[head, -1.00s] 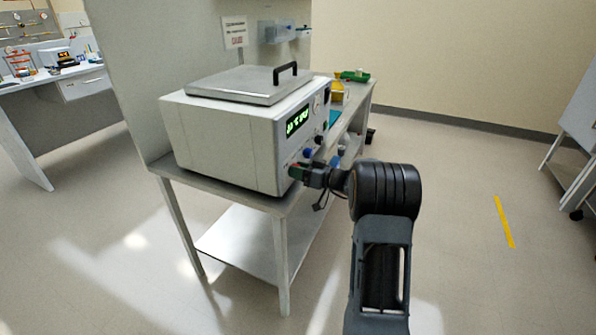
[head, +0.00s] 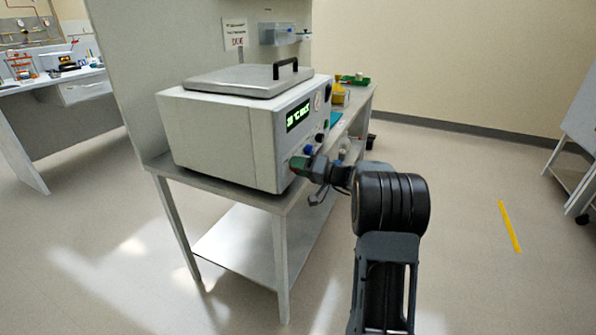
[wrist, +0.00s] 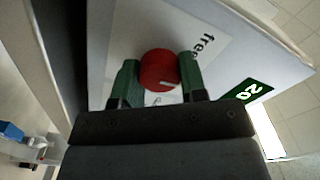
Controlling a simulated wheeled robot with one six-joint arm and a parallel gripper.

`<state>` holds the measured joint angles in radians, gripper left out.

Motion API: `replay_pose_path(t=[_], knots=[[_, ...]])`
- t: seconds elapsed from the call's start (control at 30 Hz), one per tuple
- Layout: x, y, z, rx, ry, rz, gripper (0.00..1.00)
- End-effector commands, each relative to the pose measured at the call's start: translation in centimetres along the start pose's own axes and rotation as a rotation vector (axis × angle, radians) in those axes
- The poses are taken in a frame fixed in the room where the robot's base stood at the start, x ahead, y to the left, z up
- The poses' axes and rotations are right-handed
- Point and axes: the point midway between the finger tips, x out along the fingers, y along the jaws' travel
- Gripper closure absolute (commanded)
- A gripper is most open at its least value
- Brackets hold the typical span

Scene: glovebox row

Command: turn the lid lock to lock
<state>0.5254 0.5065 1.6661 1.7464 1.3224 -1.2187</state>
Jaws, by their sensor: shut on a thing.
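The lid lock is a red round knob (wrist: 158,66) with a white mark, on the front panel of the white benchtop machine (head: 220,138). My gripper (wrist: 160,76) has its green fingers on both sides of the knob, shut on it. A label reading "free" (wrist: 203,45) is beside the knob in the wrist view; any other wording near the knob is hidden. In the head view, my gripper (head: 299,165) is at the lower near corner of the front panel and covers the knob. The machine's metal lid (head: 250,80) with a black handle lies closed.
The machine stands on a metal bench (head: 274,200) with a lower shelf. Blue and black knobs (head: 314,144) sit close beside my gripper on the panel, under a green lit display (head: 298,116). Open floor (head: 465,230) lies to the right.

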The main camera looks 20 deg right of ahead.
Motion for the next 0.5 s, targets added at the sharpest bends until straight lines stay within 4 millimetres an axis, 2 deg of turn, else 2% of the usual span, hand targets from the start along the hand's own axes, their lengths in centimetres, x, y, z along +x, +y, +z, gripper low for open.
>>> replay_pose_path(t=[0.5], knots=[[-0.03, 0.00, 0.00, 0.486, -0.001, 0.001, 0.85]])
